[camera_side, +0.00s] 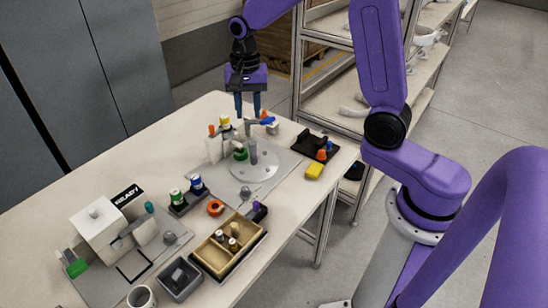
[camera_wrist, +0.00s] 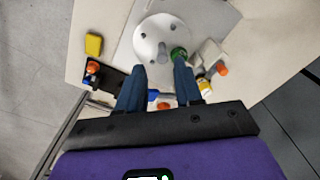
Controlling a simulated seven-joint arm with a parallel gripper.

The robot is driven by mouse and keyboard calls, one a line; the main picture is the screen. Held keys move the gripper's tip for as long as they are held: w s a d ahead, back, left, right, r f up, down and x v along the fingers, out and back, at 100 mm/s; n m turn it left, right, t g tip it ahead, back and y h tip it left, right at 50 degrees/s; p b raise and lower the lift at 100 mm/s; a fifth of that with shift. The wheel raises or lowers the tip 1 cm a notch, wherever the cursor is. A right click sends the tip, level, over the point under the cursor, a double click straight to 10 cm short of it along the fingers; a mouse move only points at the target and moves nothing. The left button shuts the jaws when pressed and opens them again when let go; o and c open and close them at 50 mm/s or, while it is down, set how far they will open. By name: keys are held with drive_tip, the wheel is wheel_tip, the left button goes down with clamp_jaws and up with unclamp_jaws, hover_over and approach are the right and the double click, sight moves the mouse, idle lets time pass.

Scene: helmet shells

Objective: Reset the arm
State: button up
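My gripper (camera_side: 248,114) is raised over the far part of the table, with its two blue fingers pointing down and a clear gap between them. In the wrist view my gripper (camera_wrist: 159,62) also shows its fingers apart, with nothing held between them. Below and beyond the fingers is a pale round plate (camera_side: 255,172) with a grey upright post (camera_side: 253,152). The round plate (camera_wrist: 143,35) also shows in the wrist view, with a green-topped item (camera_wrist: 179,54) by the right finger. A blue item (camera_side: 267,121) lies near the fingertips in the side view; I cannot tell whether they touch.
A yellow block (camera_side: 314,171) and a black tray (camera_side: 305,146) sit at the table's right edge. A divided tan box (camera_side: 213,262), grey bin (camera_side: 180,281) and white box unit (camera_side: 100,230) stand nearer. Metal shelving (camera_side: 330,60) stands behind. The table's left back is clear.

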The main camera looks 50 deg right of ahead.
drive_tip(key=s+a+r+n, duration=0.1)
drive_tip(key=s+a+n, duration=0.2)
drive_tip(key=s+n, duration=0.35)
drive_tip(key=s+a+r+n, duration=0.1)
drive_tip(key=s+a+n, duration=0.2)
drive_tip(key=s+n, duration=0.35)
drive_tip(key=s+d+n, duration=0.3)
drive_tip(key=s+n, duration=0.6)
drive_tip(key=s, duration=0.7)
drive_tip(key=shift+n, duration=0.3)
